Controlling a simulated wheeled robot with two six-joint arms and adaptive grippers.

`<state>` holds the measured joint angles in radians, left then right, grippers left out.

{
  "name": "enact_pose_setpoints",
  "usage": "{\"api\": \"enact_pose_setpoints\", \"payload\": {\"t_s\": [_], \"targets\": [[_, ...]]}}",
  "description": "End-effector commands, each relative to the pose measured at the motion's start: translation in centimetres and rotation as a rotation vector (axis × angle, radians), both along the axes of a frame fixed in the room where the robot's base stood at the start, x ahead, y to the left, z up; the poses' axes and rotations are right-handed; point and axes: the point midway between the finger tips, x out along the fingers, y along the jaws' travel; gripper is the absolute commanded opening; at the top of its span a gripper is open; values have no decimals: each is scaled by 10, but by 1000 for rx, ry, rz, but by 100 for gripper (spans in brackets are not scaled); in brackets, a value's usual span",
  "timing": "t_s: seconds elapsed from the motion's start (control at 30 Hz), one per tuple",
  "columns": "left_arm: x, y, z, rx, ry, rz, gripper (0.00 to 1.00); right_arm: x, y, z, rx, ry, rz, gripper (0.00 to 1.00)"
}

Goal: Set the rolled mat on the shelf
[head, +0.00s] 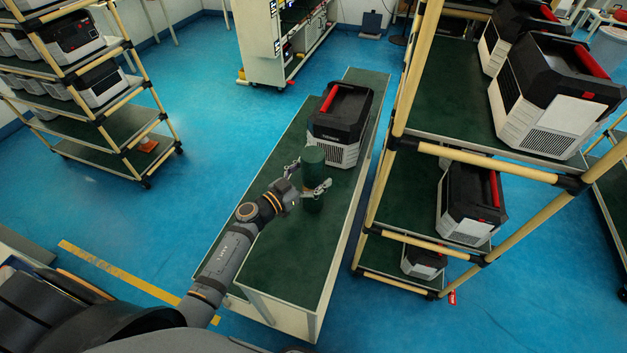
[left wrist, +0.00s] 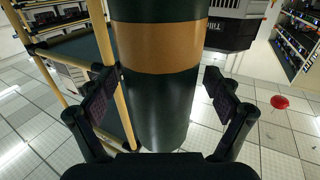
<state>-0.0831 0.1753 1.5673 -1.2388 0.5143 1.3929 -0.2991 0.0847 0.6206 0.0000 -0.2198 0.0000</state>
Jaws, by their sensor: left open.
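The rolled mat is a dark green cylinder (head: 313,157) with a tan band, standing upright over the long green-topped table (head: 290,247). In the left wrist view the mat (left wrist: 158,108) fills the middle, its tan band near the top. My left gripper (head: 307,179) is open, with one finger on each side of the mat. In the left wrist view gaps show between the finger pads and the mat. The shelf rack (head: 400,184) with green shelves and yellow posts stands right of the table. My right gripper is not in view.
A black and white case with a red handle (head: 339,122) stands on the table just behind the mat. Similar cases (head: 549,100) sit on the right rack's shelves. Another loaded rack (head: 115,113) stands at the left. Blue floor (head: 210,115) lies free between.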

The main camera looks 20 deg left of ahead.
Motion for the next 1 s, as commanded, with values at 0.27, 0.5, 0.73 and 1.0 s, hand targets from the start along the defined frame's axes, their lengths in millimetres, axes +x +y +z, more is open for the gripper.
{"api": "enact_pose_setpoints", "payload": {"t_s": [0.27, 0.5, 0.73, 1.0], "targets": [[2, -1, -1, 1, 0, 0, 84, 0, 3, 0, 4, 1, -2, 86], [2, -1, -1, 1, 0, 0, 52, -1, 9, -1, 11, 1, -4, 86], [1, -1, -1, 1, 0, 0, 20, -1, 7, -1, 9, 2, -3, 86], [2, -1, 1, 1, -3, 0, 5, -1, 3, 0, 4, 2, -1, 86]]}}
